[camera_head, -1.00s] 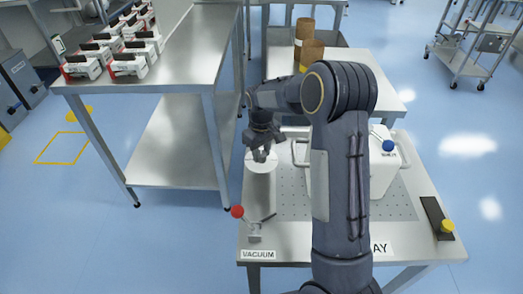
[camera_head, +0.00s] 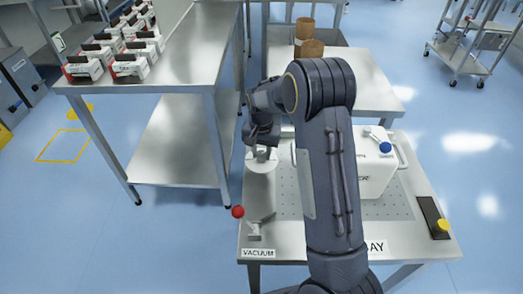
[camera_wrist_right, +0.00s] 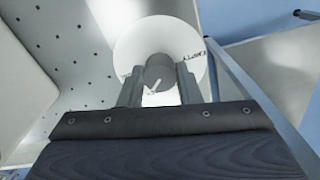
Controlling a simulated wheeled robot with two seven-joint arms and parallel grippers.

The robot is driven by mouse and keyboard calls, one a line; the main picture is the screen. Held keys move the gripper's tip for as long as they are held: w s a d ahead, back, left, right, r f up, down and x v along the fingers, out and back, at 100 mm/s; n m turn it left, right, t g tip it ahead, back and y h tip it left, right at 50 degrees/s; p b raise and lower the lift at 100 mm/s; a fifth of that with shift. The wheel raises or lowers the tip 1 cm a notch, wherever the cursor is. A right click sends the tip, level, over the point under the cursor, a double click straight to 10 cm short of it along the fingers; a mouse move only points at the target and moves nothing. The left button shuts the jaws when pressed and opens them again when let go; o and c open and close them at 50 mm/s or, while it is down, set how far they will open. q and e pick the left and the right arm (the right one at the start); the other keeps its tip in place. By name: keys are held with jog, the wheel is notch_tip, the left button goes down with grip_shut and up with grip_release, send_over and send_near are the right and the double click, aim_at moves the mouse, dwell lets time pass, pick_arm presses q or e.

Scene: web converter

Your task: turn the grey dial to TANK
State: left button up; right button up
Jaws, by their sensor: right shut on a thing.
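The grey dial (camera_wrist_right: 159,72) sits at the middle of a round white plate (camera_wrist_right: 128,48) in the right wrist view. The word EMPTY is printed near the plate's right edge. A small white mark shows by the dial's near side. My right gripper (camera_wrist_right: 160,88) is shut on the dial, one finger on each side. In the head view the right gripper (camera_head: 261,153) is over the white plate (camera_head: 258,167), at the left side of the metal table (camera_head: 290,236), and hides the dial. The TANK label cannot be made out. My left gripper is not in view.
A red-knobbed lever (camera_head: 238,212) stands near the dial, above a VACUUM label (camera_head: 258,253). A white machine (camera_head: 375,172) with a blue knob stands right of my arm. A steel shelf table (camera_head: 180,60) with several red-and-white boxes is at left. A yellow knob (camera_head: 442,226) is at right.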

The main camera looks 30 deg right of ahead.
aim_at(261, 154)
jog(key=m+p, duration=0.1)
jog(key=m, duration=0.3)
jog(key=shift+r+m, duration=0.1)
jog(key=shift+m, duration=0.2)
jog(key=shift+m+p, duration=0.7)
jog(key=shift+m, duration=1.2)
jog(key=o, duration=1)
jog(key=shift+c, duration=0.2)
notch_tip(261, 154, up, 7)
jog(key=shift+r, duration=0.35)
